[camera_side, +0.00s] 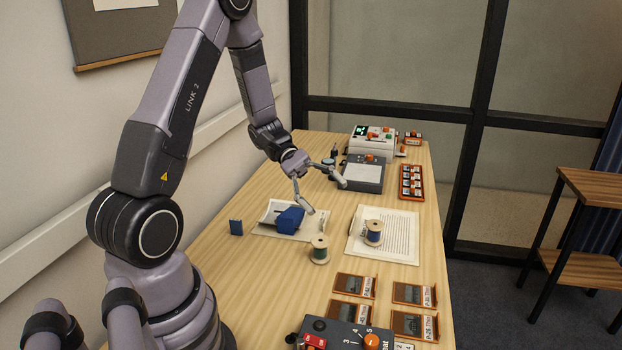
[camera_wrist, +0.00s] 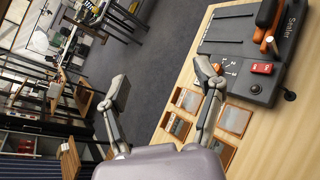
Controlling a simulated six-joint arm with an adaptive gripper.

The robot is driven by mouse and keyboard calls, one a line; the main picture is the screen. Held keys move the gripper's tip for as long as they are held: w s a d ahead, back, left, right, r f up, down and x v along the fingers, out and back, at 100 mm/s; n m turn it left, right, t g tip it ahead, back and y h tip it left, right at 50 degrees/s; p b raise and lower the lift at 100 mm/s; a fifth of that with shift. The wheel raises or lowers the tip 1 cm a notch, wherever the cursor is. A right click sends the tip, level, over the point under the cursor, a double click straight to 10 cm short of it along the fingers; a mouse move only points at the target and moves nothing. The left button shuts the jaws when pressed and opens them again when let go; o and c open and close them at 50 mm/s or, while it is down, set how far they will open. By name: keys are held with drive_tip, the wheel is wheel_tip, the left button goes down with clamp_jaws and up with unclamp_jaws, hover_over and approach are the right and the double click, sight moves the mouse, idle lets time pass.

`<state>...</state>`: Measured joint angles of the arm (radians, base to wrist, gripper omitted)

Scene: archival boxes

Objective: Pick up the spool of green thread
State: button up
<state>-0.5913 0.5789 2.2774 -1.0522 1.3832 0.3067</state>
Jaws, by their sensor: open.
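The spool of green thread (camera_side: 319,250) stands upright on the bare wooden table in the side view. A second spool, wound with blue thread (camera_side: 374,232), stands on a printed sheet (camera_side: 398,247) to its right and slightly farther back. My gripper (camera_side: 327,197) is open and empty above the table, higher in the picture than both spools and apart from them. Its spread fingers also show in the wrist view (camera_wrist: 162,80), with nothing between them. Neither spool shows in the wrist view.
Framed cards (camera_side: 355,285) and a sealer device (camera_wrist: 241,50) occupy the near end. Machines (camera_side: 364,173) and an orange rack (camera_side: 411,182) stand at the back.

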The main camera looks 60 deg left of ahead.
drive_tip(key=w+a+f+n+t, duration=0.4)
drive_tip(key=a+f+n+t, duration=0.4)
drive_tip(key=f+n+t, duration=0.15)
drive_tip(key=n+t+y, duration=0.6)
drive_tip(key=n+y, duration=0.4)
drive_tip(key=n, duration=0.1)
approach(318, 245)
drive_tip(key=w, duration=0.1)
drive_tip(key=w+f, duration=0.1)
drive_tip(key=w, duration=0.1)
drive_tip(key=shift+w+a, duration=0.2)
drive_tip(key=shift+w, duration=0.05)
drive_tip(key=shift+f+y, duration=0.3)
drive_tip(key=shift+y, duration=0.1)
drive_tip(key=w, duration=0.4)
drive_tip(key=w+d, duration=0.1)
drive_tip(key=w, duration=0.2)
drive_tip(key=shift+d, duration=0.1)
clamp_jaws()
